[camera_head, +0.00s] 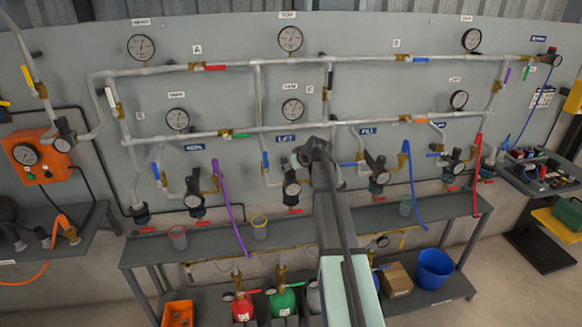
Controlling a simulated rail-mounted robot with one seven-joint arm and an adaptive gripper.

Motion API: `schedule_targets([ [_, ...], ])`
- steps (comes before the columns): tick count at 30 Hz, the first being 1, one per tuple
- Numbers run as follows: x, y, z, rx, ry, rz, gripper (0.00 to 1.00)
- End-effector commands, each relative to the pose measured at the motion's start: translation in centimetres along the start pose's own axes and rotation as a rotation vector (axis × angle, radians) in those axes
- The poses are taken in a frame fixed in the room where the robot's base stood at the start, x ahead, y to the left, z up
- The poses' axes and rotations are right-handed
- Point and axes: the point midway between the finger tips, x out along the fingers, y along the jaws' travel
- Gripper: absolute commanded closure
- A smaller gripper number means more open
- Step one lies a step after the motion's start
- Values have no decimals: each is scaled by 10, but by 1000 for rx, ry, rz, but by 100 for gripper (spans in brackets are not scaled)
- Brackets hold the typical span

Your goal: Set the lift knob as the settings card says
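A blue label that seems to read LIFT (287,140) is on the grey panel at the middle. Below it a regulator with a small round gauge (292,189) hangs from the lower pipework. Its knob is hidden or too small to make out behind my arm. My gripper (299,158) is at this regulator, just above the gauge. My arm covers its fingers, so I cannot tell whether it touches or grips the knob. A white card with small print (542,98), possibly the settings card, is on the panel at the right; its text is unreadable here.
Similar regulators stand left (194,201) and right (379,178), close to my arm. Coloured valve handles and a purple hose (228,205) are nearby. A grey bench (330,218) runs below. A blue bucket (434,268) and cardboard box (396,279) are on its lower shelf.

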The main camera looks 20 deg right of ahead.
Motion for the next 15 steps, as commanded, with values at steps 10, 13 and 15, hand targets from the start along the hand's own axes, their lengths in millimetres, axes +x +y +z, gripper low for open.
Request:
schedule_targets([
  [10,4,0,0,0,0,0,35],
  [13,4,0,0,0,0,0,67],
  [15,4,0,0,0,0,0,92],
])
